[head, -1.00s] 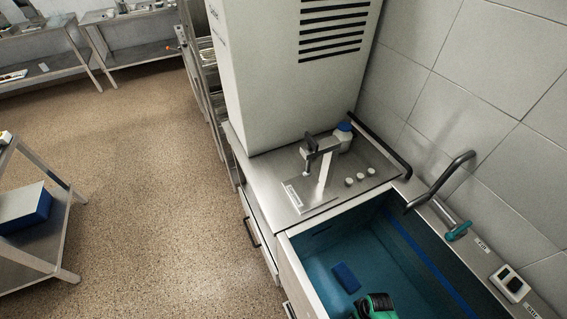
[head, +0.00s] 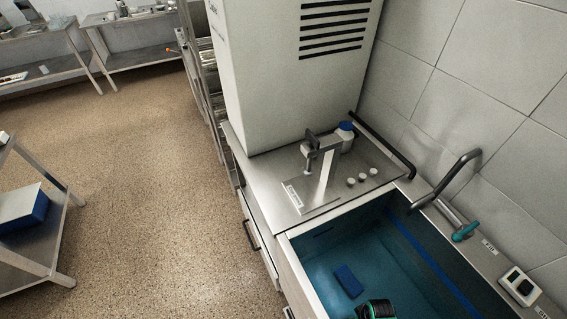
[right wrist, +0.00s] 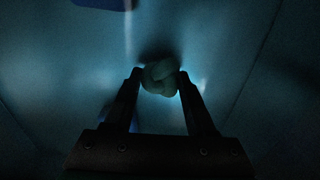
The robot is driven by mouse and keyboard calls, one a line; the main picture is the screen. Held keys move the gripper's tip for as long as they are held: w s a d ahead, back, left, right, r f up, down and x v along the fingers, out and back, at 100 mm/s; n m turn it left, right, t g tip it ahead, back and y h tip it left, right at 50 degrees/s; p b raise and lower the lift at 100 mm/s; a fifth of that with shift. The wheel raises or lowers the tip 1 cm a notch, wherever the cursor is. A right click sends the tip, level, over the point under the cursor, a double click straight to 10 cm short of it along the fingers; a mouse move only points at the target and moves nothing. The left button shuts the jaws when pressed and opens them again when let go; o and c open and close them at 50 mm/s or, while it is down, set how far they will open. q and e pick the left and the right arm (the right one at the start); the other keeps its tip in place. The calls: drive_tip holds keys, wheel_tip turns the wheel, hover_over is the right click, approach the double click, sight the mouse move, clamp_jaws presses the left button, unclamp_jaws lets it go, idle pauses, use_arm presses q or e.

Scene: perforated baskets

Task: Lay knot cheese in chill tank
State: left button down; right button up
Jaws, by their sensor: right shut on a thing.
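The chill tank (head: 300,271) is a deep blue-lined basin in the steel counter at the lower right of the head view. Whether the cheese touches the tank floor is hard to tell. In the head view only a dark and green part of my right arm (head: 377,309) shows at the bottom edge, and the cheese is hidden. My left gripper is not in view.
A blue block (head: 348,281) lies in the tank beside my arm. A grey spout (head: 446,178) with a teal handle (head: 465,231) and a small white device (head: 518,286) are on the tank's right rim. A tall white machine (head: 280,90) stands behind.

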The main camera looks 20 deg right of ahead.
drive_tip(key=shift+f+b, duration=0.5)
drive_tip(key=shift+f, duration=0.1)
drive_tip(key=o, duration=1.1)
drive_tip(key=shift+c, duration=0.2)
drive_tip(key=shift+r, duration=0.1)
